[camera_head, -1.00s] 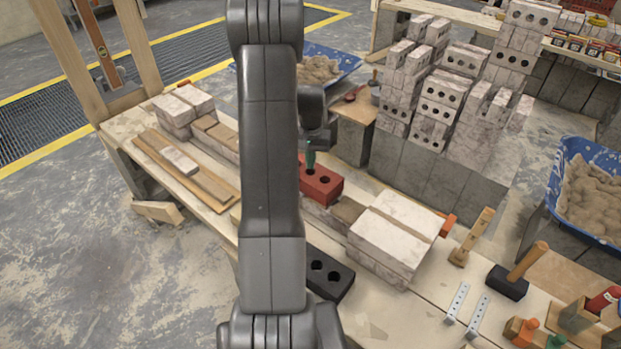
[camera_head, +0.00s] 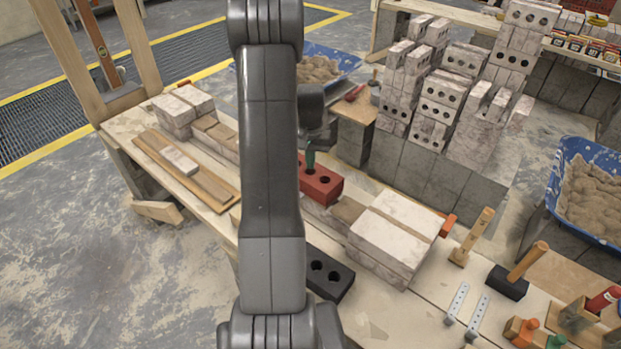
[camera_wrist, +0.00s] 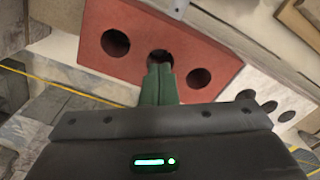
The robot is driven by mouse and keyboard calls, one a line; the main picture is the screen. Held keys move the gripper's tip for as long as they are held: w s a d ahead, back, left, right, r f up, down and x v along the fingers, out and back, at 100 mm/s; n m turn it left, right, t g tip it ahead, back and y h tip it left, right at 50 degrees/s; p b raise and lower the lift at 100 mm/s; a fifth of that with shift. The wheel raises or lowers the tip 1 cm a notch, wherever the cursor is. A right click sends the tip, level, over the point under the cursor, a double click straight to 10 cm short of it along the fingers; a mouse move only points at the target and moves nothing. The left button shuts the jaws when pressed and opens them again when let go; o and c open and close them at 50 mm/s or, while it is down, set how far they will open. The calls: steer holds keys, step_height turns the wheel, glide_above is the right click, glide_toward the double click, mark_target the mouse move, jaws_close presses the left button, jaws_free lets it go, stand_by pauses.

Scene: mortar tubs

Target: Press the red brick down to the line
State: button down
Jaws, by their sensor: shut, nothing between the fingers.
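The red brick (camera_head: 323,187) sits in the row on the bench in the head view, between pale bricks, partly hidden by my arm. In the wrist view the red brick (camera_wrist: 205,52) shows its top face with three round holes. My gripper (camera_wrist: 158,72) has its green fingers together, tips at the middle hole's edge. Whether they touch the brick or reach into the hole, I cannot tell. In the head view my gripper (camera_head: 310,160) stands over the brick's left part. I cannot make out the line.
Pale bricks (camera_head: 398,225) stand right of the red brick. A black holed brick (camera_head: 330,277) lies in front. A mallet (camera_head: 512,280) and metal straps (camera_head: 457,302) lie farther right. Stacked bricks (camera_head: 440,100) and mortar tubs (camera_head: 590,190) stand behind.

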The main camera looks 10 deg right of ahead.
steer(key=shift+f+b, duration=0.65)
steer(key=shift+f, duration=0.2)
steer(key=shift+s+f+b, duration=0.2)
steer(key=shift+f+b, duration=0.2)
steer(key=shift+f, duration=0.15)
stand_by(2.0)
steer(key=shift+w+r+p, duration=0.15)
steer(key=shift+r+p, duration=1.45)
steer(key=shift+r, duration=1.1)
